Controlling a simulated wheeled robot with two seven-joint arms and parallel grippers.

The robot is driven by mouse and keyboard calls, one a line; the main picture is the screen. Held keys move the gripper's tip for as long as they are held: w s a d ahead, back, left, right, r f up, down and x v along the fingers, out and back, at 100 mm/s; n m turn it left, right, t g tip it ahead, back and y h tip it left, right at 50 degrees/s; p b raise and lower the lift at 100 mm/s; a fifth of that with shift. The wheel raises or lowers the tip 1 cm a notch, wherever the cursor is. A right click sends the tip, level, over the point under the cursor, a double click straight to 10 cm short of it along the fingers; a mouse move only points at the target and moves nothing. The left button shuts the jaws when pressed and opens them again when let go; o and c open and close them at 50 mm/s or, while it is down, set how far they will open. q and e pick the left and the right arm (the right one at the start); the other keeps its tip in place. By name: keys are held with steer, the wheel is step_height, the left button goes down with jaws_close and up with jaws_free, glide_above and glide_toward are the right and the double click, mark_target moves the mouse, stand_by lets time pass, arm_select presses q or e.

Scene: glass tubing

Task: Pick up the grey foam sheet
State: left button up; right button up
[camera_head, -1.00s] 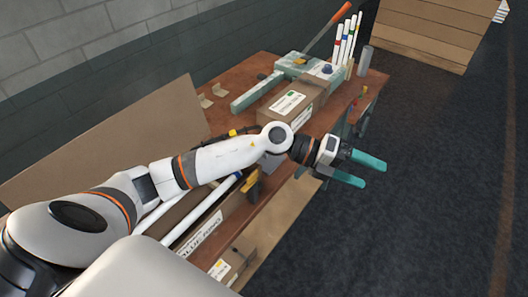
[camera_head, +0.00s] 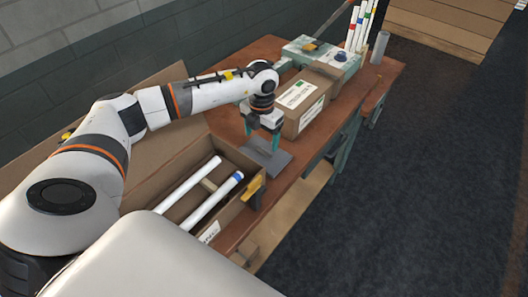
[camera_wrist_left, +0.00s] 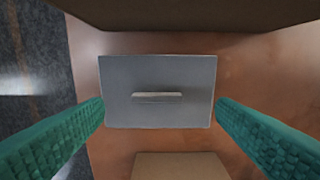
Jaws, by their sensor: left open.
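The grey foam sheet (camera_head: 278,163) lies on the wooden bench between the open carton and a closed carton. In the left wrist view the sheet (camera_wrist_left: 160,72) is a flat rectangle with a narrow raised strip (camera_wrist_left: 157,96) across its middle. My left gripper (camera_head: 262,141) points down just above the sheet, its teal fingers apart. In the wrist view its fingers (camera_wrist_left: 160,110) stand on either side of the sheet, with nothing between them gripped. My right gripper is not in view.
An open carton (camera_head: 240,211) with white tubes stands in front of the sheet. The bench (camera_head: 318,146) is bare right of the sheet.

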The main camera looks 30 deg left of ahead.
mark_target(264, 150)
arm_select(q)
steer(key=shift+w+f+p, duration=0.1)
steer(key=shift+f+p, duration=0.25)
steer(key=shift+f, duration=0.25)
steer(key=f, duration=0.2)
steer(key=f+p, duration=0.1)
steer(key=shift+w+d+f, duration=0.15)
steer(key=shift+d+f, duration=0.05)
steer(key=shift+f, duration=0.55)
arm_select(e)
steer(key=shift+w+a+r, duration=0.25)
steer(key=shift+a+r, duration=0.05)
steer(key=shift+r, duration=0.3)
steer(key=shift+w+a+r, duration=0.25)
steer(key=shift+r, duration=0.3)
arm_select(q)
steer(key=shift+c, duration=0.3)
steer(key=c, duration=0.9)
steer(key=shift+c, duration=0.5)
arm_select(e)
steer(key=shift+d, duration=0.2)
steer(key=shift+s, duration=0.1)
